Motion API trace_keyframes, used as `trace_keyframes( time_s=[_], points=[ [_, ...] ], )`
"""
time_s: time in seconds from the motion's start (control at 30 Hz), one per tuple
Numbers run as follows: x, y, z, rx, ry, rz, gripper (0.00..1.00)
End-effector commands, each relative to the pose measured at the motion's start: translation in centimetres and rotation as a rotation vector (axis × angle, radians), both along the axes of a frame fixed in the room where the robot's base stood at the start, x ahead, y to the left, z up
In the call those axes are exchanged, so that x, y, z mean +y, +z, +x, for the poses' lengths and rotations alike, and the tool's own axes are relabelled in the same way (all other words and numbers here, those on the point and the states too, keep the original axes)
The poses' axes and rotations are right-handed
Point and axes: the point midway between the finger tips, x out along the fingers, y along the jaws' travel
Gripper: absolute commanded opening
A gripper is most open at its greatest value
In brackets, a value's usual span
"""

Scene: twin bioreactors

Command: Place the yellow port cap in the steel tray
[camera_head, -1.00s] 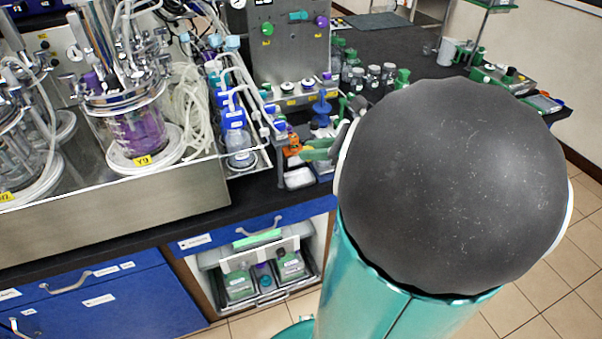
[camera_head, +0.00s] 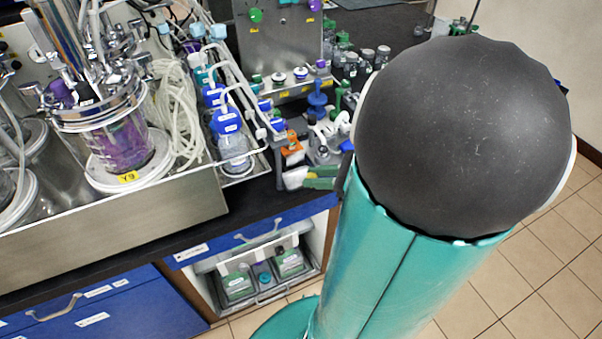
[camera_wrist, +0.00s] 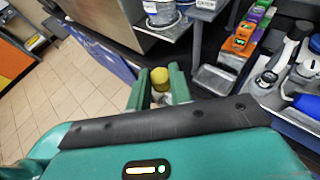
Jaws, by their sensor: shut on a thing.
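My gripper (camera_wrist: 157,88) has two green fingers, shut on the yellow port cap (camera_wrist: 160,74) at their tips in the wrist view. In the head view, my gripper (camera_head: 320,178) is near the bench's front edge, with only a little yellow showing between its fingers. The small steel tray (camera_wrist: 214,80) is to the right of the cap in the wrist view, apart from it in the picture. In the head view, the fingers partly cover the tray (camera_head: 293,178). The cap's height above the bench is hard to judge.
An orange block (camera_wrist: 240,42) stands in a row of coloured items behind the tray. Several tools and bottles (camera_wrist: 290,65) crowd the right. A grey post (camera_wrist: 197,45) rises beside the tray. The large steel bioreactor trough (camera_head: 120,225) stands at left.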

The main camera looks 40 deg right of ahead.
Motion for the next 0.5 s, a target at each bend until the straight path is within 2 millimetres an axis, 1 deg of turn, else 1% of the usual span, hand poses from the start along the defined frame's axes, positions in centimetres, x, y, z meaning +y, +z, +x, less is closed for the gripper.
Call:
trace_keyframes(
  time_s=[0.17,0.4,0.5],
  points=[
    [-1.5,-1.6,2.8,0.002,0.002,0.005,0.0],
    [-4.0,-3.9,7.4,0.0,0.001,0.006,0.0],
    [-4.6,-5.6,8.5,0.001,0.0,0.006,0.0]
  ],
)
